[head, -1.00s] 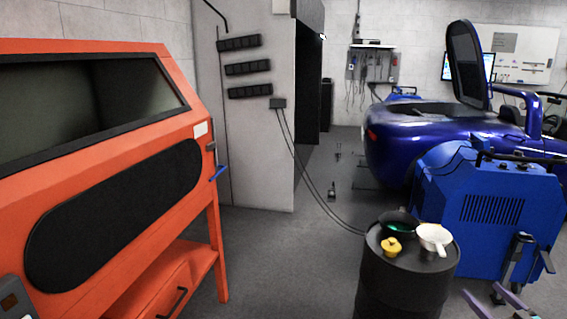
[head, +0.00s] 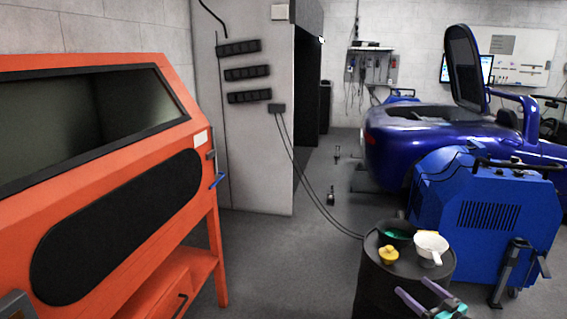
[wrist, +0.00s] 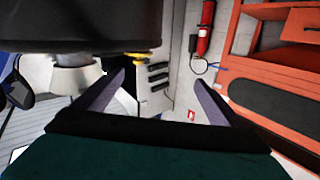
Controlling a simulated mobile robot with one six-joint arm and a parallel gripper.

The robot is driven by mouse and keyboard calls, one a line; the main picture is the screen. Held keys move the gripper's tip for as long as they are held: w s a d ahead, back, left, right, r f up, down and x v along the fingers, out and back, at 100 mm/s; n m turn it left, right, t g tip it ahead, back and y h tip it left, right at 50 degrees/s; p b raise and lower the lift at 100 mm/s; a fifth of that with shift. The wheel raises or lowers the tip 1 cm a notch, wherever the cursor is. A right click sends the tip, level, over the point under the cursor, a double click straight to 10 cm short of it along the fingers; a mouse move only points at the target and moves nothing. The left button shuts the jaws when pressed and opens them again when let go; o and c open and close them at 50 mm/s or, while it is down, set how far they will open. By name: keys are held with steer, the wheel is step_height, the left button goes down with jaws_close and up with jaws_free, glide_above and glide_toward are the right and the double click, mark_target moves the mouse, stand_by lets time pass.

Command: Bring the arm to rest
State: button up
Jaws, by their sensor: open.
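My gripper (head: 413,286) is in the lower right of the head view, in front of the black drum. Its two purple fingers are spread apart with nothing held between them. In the wrist view the open fingers (wrist: 158,78) point away from the camera. The black drum (head: 375,290) carries a dark bowl (head: 396,229) with something green in it, a yellow lidded item (head: 388,255) and a white cup with a handle (head: 431,245). The fingers overlap the drum's right side in the picture; I cannot tell the gap.
An orange cabinet (head: 120,220) fills the left side. A blue machine (head: 480,215) stands right of the drum, before a blue car (head: 410,150). Cables (head: 310,195) hang from the wall panel towards the drum. Grey floor (head: 285,265) is open between cabinet and drum.

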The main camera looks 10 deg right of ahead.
steer(key=w+a+f+m+y+p, duration=0.1)
steer(key=w+a+p, duration=0.25)
steer(key=a, duration=0.75)
steer(key=w+a+f+m+p, duration=0.15)
steer(key=w+a, duration=0.35)
steer(key=a, duration=0.6)
steer(key=a+f+m+g+h+p, duration=0.25)
steer(key=a+f+h+p, duration=0.2)
steer(key=a+f, duration=0.45)
steer(key=s+a+f+g+h+p, duration=0.1)
steer(key=s+a+f+g+p, duration=0.1)
steer(key=s+f+g, duration=0.65)
steer(key=s+a+f+g+h+p, duration=0.15)
steer(key=s+f, duration=0.45)
steer(key=s, duration=0.7)
steer(key=s+a+n+g, duration=0.1)
steer(key=s+g, duration=0.4)
steer(key=s, duration=0.5)
steer(key=s+a+r+n+g+y, duration=0.1)
steer(key=s+g, duration=0.4)
steer(key=s, duration=0.6)
steer(key=a+n, duration=0.1)
steer(key=a, duration=0.1)
steer(key=shift+a, duration=0.4)
